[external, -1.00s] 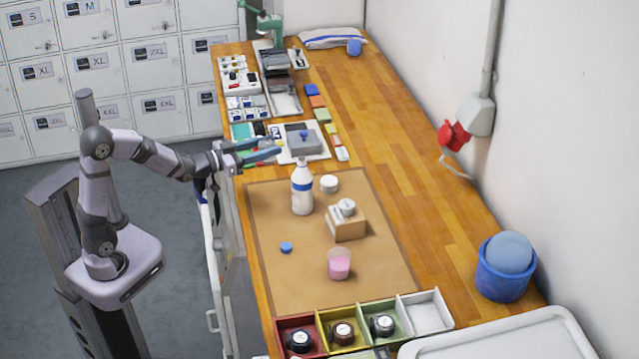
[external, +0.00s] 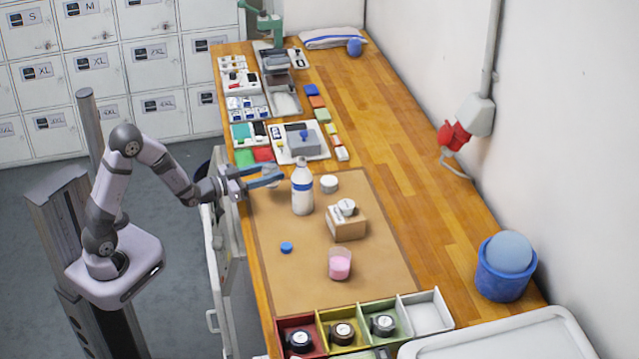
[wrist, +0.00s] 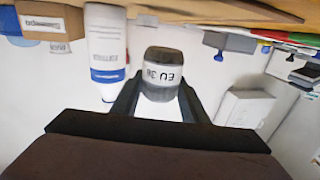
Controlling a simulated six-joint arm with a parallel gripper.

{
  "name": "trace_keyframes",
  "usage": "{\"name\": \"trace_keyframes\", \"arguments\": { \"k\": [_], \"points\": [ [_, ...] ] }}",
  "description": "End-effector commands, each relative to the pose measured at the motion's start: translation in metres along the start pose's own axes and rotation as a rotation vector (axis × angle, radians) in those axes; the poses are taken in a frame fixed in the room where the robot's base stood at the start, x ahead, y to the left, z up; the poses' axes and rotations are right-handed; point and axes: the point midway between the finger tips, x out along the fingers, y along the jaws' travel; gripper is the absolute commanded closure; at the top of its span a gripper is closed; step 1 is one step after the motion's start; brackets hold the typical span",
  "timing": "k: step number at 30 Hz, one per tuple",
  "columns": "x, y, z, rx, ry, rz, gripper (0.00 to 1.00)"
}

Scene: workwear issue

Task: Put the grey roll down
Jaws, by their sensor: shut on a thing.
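My gripper (external: 268,176) is at the left edge of the brown mat (external: 375,255), just left of the white bottle with a blue band (external: 302,190). In the wrist view it is shut on the grey roll (wrist: 162,76), a dark grey cylinder with a white label band reading "EU 3" and an unclear character. The roll sits between the two dark fingers (wrist: 157,95). The bottle also shows in the wrist view (wrist: 106,45), left of the roll.
A cardboard box (external: 345,226) with a white-labelled round item on top, a pink cup (external: 340,264) and a blue cap (external: 286,247) stand on the mat. The sectioned tray (external: 428,312) at the front holds rolls in three compartments; its right one is empty. Mat's lower left is clear.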

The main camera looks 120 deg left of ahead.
Motion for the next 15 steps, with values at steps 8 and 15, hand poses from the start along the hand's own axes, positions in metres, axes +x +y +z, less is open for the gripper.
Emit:
{"name": "trace_keyframes", "arguments": {
  "k": [8,15],
  "points": [
    [0.0,0.0,0.007,-0.001,0.0,0.0,0.82],
    [0.0,0.001,0.035,-0.001,-0.002,0.0,0.82]
  ]
}}
